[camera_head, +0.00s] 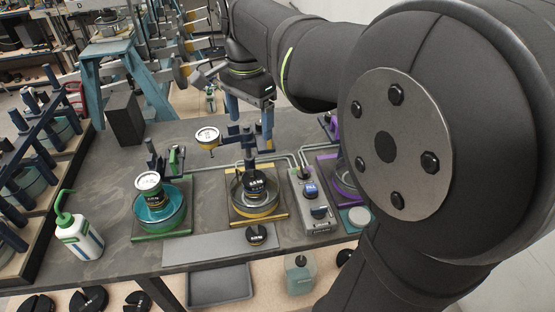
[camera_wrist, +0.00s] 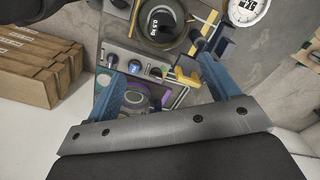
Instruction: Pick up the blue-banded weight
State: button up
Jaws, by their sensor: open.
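No blue band shows clearly on any weight. A dark weight (camera_head: 256,234) stands on the grey strip at the table's front. Another dark weight (camera_head: 255,183) sits in the yellow-based device (camera_head: 262,206); a dark labelled weight (camera_wrist: 160,24) also shows in the yellow-rimmed device at the top of the wrist view. A dark, yellow-marked weight (camera_head: 147,198) sits on the teal device (camera_head: 160,218), partly behind a white dial. My gripper (camera_head: 250,126) is open above and behind the yellow-based device. Its blue fingers (camera_wrist: 155,60) are spread and empty in the wrist view.
A green-topped bottle (camera_head: 82,238) stands left. A dial gauge (camera_head: 208,137) rises near my gripper. My arm hides the right side.

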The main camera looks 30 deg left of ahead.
jog(key=n, duration=1.3)
send_over(254, 182)
jog(key=f, duration=1.2)
jog(key=shift+w+a+f, duration=0.2)
jog(key=shift+w, duration=0.1)
notch_tip(254, 182, down, 5)
jog(key=shift+w+a+f, duration=0.1)
jog(key=shift+w, duration=0.05)
jog(key=c, duration=1.4)
